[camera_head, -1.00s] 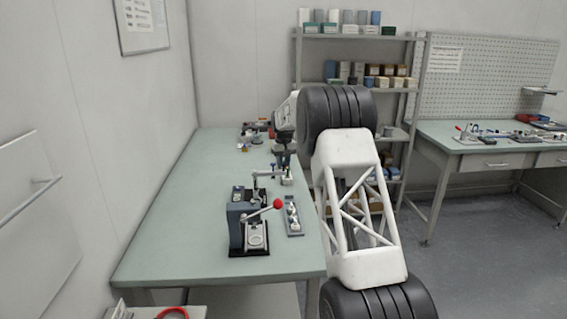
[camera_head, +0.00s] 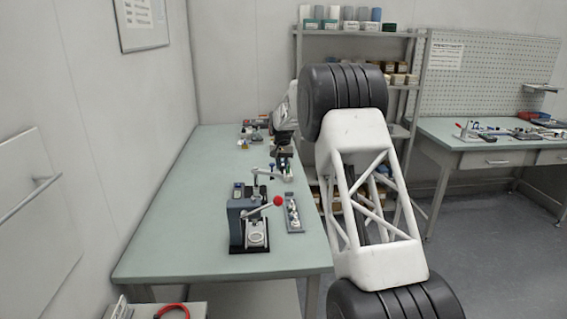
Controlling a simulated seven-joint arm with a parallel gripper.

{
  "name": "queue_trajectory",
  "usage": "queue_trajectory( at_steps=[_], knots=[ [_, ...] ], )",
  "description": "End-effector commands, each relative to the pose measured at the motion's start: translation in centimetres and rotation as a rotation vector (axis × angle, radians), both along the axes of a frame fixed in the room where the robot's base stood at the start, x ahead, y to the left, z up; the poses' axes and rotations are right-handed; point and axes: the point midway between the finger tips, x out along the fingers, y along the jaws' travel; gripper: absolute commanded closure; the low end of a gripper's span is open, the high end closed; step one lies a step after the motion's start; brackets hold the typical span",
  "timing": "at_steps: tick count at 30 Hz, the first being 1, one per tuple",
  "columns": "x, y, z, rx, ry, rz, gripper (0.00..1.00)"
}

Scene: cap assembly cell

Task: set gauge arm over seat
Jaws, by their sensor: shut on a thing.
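The gauge arm (camera_head: 268,172) is a thin pale bar reaching right from a small post on the green bench (camera_head: 165,235), behind a press with a red-knobbed lever. My gripper (camera_head: 284,172) is at the arm's right end, shut on it, with its fingers small and partly dark in this view. A round pale seat (camera_head: 256,239) shows on the black base at the front of the press. The gauge arm's free end is behind and to the right of that seat, not above it. Whether another seat lies by the gauge post is too small to tell.
The press (camera_head: 238,220) stands close in front of the gauge, its red knob (camera_head: 278,201) sticking out right. A grey tray (camera_head: 301,228) with small white parts lies beside it. More small items (camera_head: 252,134) sit at the bench's far end. The bench's left side is clear.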

Motion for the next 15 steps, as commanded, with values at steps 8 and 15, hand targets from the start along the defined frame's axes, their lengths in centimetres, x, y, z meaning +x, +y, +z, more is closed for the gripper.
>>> queue_trajectory(
  at_steps=[8,15],
  knots=[
    [-2.5,1.6,0.2,0.0,-0.002,-0.23,1.0],
    [-4.5,3.7,0.2,0.0,-0.002,-0.456,1.0]
  ],
)
